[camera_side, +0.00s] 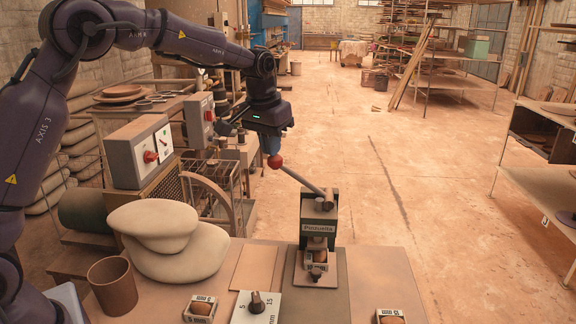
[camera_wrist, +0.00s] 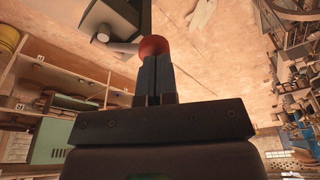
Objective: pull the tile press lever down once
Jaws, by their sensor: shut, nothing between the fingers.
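The tile press (camera_side: 312,213) stands on the bench in the side view, a dark frame with a light label. Its lever (camera_side: 303,182) slants up and left from the press top to a red ball knob (camera_side: 275,161), so the lever is raised. My gripper (camera_side: 271,150) is shut and empty, pointing down right above the knob. In the wrist view the shut fingertips (camera_wrist: 154,62) meet the edge of the red ball (camera_wrist: 154,46); I cannot tell whether they touch or leave a small gap.
A control box (camera_side: 139,151) stands behind at left. Floor right of the press is clear.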

